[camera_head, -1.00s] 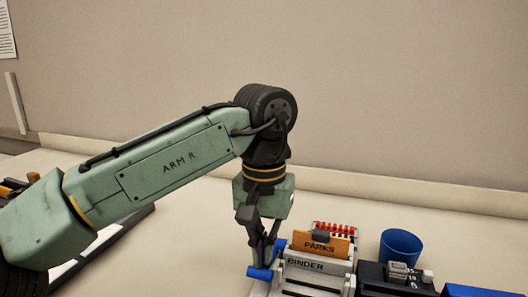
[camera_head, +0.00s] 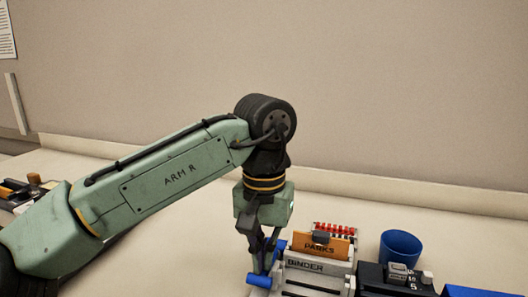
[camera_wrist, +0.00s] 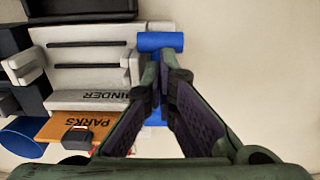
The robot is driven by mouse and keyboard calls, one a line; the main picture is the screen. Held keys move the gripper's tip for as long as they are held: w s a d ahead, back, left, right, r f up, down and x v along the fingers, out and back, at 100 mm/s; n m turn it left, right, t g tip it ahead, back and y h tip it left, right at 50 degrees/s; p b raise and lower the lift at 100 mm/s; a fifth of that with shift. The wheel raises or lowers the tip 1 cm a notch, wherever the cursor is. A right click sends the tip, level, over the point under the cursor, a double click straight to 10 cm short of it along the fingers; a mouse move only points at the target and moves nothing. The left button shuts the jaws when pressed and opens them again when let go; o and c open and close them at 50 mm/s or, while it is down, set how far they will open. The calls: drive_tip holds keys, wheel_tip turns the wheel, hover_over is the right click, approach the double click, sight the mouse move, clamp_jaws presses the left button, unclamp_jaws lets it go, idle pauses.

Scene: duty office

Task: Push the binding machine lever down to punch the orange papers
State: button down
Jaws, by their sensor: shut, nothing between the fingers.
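The binding machine (camera_head: 318,277), light grey and marked BINDER, stands on the desk at the lower middle of the head view. Orange papers (camera_head: 325,247) marked PARKS stand upright in it and also show in the wrist view (camera_wrist: 58,128). The blue lever handle (camera_head: 259,280) is at the machine's left side; it is at top centre in the wrist view (camera_wrist: 160,41). My gripper (camera_head: 265,268) points down, shut and empty, with its fingertips at the handle. In the wrist view the fingertips (camera_wrist: 165,72) overlap the lever area; exact contact is hard to tell.
A blue cup (camera_head: 401,246) and a dark device (camera_head: 392,277) with light keys stand right of the machine. A blue object (camera_head: 480,291) is at the lower right corner. The desk (camera_head: 400,205) is clear behind, up to the wall. Small items lie at far left.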

wheel_tip(320, 180, up, 10)
drive_tip(key=p, duration=0.6)
drive_tip(key=shift+f, duration=0.25)
drive_tip(key=shift+s+f, duration=0.1)
